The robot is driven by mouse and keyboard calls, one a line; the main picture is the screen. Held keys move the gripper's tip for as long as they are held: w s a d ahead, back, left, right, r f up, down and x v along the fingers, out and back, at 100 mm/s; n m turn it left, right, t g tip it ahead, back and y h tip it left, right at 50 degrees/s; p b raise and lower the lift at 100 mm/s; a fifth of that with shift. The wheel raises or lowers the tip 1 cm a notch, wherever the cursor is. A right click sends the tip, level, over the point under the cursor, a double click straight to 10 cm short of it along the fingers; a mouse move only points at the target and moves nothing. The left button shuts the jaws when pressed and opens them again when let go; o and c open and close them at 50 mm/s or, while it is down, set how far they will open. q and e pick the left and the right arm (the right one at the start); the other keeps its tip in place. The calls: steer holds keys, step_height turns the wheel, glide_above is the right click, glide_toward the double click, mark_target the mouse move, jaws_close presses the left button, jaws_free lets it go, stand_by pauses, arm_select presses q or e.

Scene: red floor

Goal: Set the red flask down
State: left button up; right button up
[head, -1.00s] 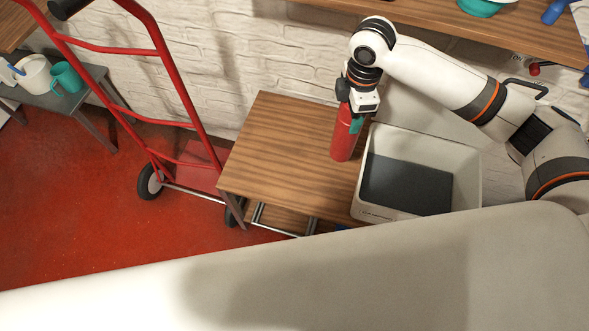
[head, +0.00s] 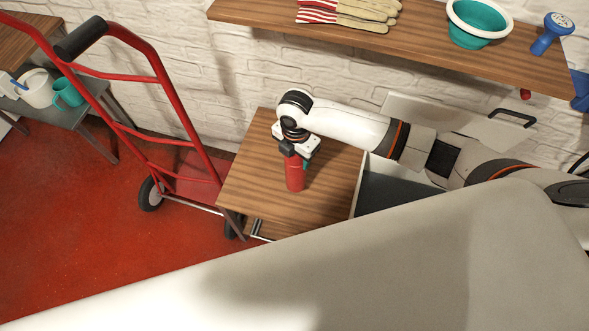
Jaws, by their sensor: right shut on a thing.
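The red flask (head: 295,176) is upright over the wooden table (head: 250,190), near the middle of its visible top. Its base looks at or very close to the tabletop; I cannot tell whether it touches. My right gripper (head: 297,156) is above the flask and shut on its dark upper part. A bit of teal shows beside the flask, behind the gripper. My left gripper is not in view.
A grey bin (head: 358,190) stands at the table's right, partly hidden by my arm. A red hand truck (head: 190,125) stands at the left. A shelf (head: 400,45) above holds gloves (head: 350,12) and a teal bowl (head: 478,25). The tabletop around the flask is clear.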

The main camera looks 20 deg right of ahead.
steer(key=shift+f, duration=2.75)
steer(key=shift+f, duration=0.2)
steer(key=o, duration=1.5)
step_height(320, 180, up, 12)
steer(key=shift+r, duration=0.2)
